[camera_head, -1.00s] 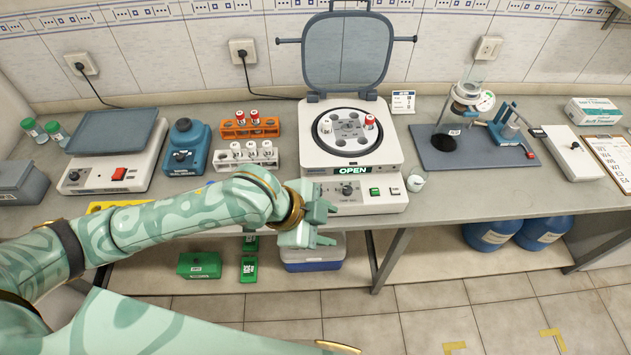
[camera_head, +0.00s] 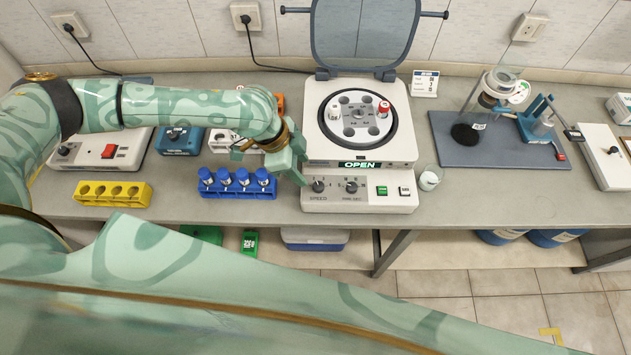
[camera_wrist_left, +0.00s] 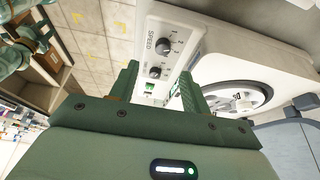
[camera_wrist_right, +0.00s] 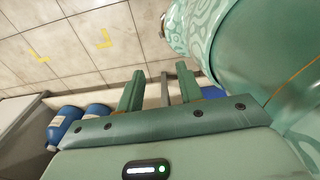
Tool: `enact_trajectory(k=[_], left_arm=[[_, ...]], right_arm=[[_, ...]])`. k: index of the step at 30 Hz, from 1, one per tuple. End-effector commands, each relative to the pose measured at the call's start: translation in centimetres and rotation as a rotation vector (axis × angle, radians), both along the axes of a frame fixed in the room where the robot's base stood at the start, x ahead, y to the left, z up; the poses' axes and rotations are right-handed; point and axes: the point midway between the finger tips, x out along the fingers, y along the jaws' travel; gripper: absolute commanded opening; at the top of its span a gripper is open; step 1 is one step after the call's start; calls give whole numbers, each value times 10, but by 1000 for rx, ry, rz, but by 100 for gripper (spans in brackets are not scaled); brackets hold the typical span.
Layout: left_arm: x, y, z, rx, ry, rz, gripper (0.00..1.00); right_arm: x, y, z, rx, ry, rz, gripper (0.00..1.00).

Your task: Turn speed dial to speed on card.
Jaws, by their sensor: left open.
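The white centrifuge (camera_head: 357,204) stands on the bench with its lid up and an OPEN display. Its black speed dial (camera_head: 318,186) is at the left of the front panel, and it also shows in the left wrist view (camera_wrist_left: 163,46) beside the word SPEED. A second dial (camera_head: 351,187) sits to its right. The small card (camera_head: 424,84) stands behind the centrifuge at right; its writing is too small to read. My left gripper (camera_head: 291,168) is open and empty, just left of the speed dial and apart from it. My right gripper (camera_wrist_right: 160,92) is open and empty, over the floor.
A blue rack (camera_head: 238,192) of blue-capped tubes and a yellow rack (camera_head: 112,195) stand left of the centrifuge. A small white cup (camera_head: 430,179) is close at its right. A grey stand base (camera_head: 500,146) lies farther right. The raised lid (camera_head: 365,32) stands behind.

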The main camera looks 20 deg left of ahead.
Motion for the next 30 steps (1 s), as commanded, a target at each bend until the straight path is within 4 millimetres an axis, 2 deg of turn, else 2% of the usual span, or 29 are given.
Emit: enact_trajectory(k=[1, 3, 9, 11, 15, 19, 23, 24, 28, 29, 30], left_arm=[[1, -6, -15, -1, 3, -1, 47], [3, -12, -31, -1, 2, -2, 47], [7, -26, -66, 1, 1, 0, 47], [8, -29, -73, 1, 1, 0, 47], [9, -33, -81, -1, -1, -1, 47], [10, -33, -83, -1, -1, -1, 47], [9, -33, -82, -1, -1, -1, 47], [9, -33, -82, -1, -1, -1, 45], [9, -33, -82, -1, -1, -1, 8], [9, -33, -82, -1, -1, -1, 3], [9, -33, -82, -1, 0, -1, 3]], right_arm=[[-1, 0, -4, -1, 2, 0, 36], [4, 0, -7, 0, -5, 0, 36], [41, 1, -11, 4, -62, -1, 36], [41, 1, -12, 4, -62, -1, 36], [30, 0, -14, 3, -46, -1, 36], [20, 0, -14, 2, -30, 0, 36], [19, 0, -14, 1, -29, 0, 36], [19, 0, -14, 1, -29, 1, 36], [20, 0, -14, 2, -30, 1, 36], [20, 0, -14, 2, -30, 1, 36], [21, 0, -14, 2, -31, 1, 36]])
